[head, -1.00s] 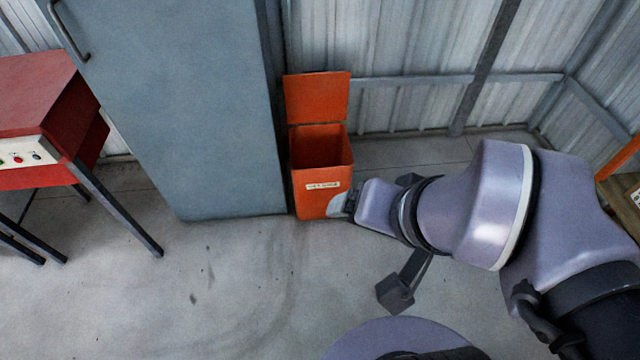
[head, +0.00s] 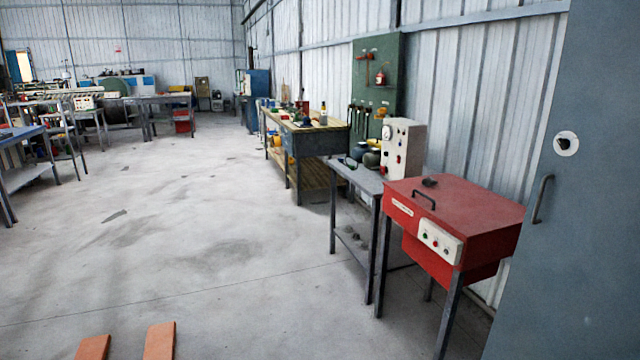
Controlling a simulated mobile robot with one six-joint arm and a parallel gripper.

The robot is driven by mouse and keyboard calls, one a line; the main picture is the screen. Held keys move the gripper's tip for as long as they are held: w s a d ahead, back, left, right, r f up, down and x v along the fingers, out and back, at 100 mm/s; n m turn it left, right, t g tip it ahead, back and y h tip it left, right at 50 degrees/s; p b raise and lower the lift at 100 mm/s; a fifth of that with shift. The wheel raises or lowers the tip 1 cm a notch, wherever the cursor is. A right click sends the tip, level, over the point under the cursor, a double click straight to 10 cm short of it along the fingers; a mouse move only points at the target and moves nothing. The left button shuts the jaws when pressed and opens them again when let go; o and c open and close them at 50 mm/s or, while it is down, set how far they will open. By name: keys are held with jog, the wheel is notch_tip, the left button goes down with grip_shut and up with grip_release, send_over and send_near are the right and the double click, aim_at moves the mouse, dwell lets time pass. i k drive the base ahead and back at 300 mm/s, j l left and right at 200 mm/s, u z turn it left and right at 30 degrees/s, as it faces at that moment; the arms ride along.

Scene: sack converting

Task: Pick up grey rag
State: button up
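I cannot make out a grey rag in the head view. A small dark lump (head: 430,182) lies on the lid of the red box-shaped machine (head: 480,205), but it is too small to identify. Dark items (head: 371,158) sit on the grey side table (head: 350,178), and none is clearly a rag. My gripper and arm are out of view, so whether the gripper holds anything is hidden.
A tall blue-grey cabinet (head: 590,200) stands close on the right. Beyond the red machine are a workbench (head: 318,140) and a green tool board (head: 376,85). Two orange-brown flat pieces (head: 160,341) (head: 93,347) show at the bottom edge. The floor at centre-left is clear.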

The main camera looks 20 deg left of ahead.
aim_at(428, 181)
jog(key=u, duration=0.2)
jog(key=i+j+z, duration=0.25)
jog(key=i+j, duration=0.4)
jog(key=i, duration=0.65)
jog(key=i+j+z, duration=0.2)
jog(key=i+j, duration=0.7)
jog(key=i, duration=0.35)
jog(key=i+j+z, duration=0.25)
jog(key=i+j, duration=0.85)
jog(key=i, duration=0.1)
